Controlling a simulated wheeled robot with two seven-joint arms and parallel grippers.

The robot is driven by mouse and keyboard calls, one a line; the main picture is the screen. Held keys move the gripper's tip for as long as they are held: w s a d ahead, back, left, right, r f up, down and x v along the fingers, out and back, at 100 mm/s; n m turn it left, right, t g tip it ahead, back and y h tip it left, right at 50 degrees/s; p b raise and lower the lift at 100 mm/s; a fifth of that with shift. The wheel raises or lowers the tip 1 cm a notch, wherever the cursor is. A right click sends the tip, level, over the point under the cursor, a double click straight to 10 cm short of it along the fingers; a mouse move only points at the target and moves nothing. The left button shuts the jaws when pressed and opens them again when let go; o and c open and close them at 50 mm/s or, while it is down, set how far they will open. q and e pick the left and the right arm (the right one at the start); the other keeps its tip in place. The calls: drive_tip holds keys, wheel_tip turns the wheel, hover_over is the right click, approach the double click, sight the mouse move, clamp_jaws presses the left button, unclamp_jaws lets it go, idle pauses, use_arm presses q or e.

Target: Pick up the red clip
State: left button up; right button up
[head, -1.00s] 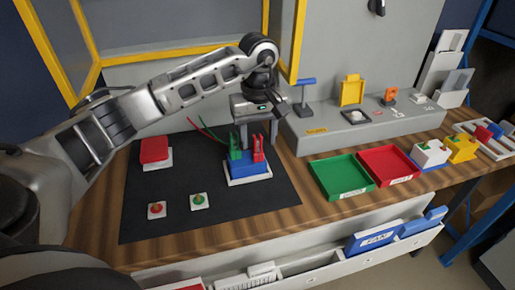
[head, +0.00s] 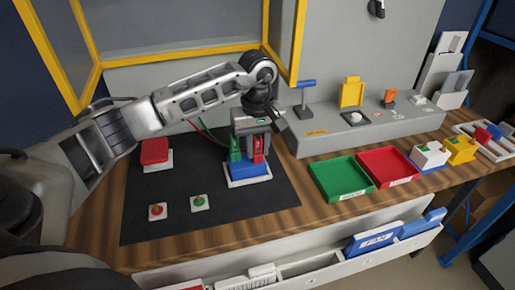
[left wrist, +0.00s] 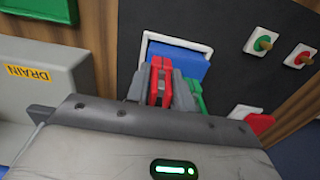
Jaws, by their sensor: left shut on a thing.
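The red clip (head: 258,151) stands upright on the blue block (head: 250,171), which sits on a white base on the black mat. A green clip (head: 235,149) stands beside it on the left. My left gripper (head: 258,155) points down over the block, its fingers shut on the red clip. In the left wrist view the red clip (left wrist: 161,80) shows between the two grey fingertips, in front of the blue block (left wrist: 180,64). The green clip (left wrist: 195,95) is partly hidden behind a finger. My right gripper is not in view.
Green (head: 340,178) and red (head: 388,165) trays lie right of the mat (head: 270,205). A red block (head: 155,150) and two small buttons on white plates are on the mat's left side. A grey raised fixture (head: 350,137) stands behind the trays. The mat's front right is clear.

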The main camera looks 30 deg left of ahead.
use_arm(q)
drive_tip(key=shift+r, duration=0.65)
drive_tip(key=s+d+r+b, duration=0.2)
drive_tip(key=d+r, duration=0.9)
drive_tip(key=d, duration=0.3)
drive_tip(key=shift+s+r, duration=0.2)
drive_tip(key=shift+r, duration=0.1)
drive_tip(key=shift+a, duration=0.1)
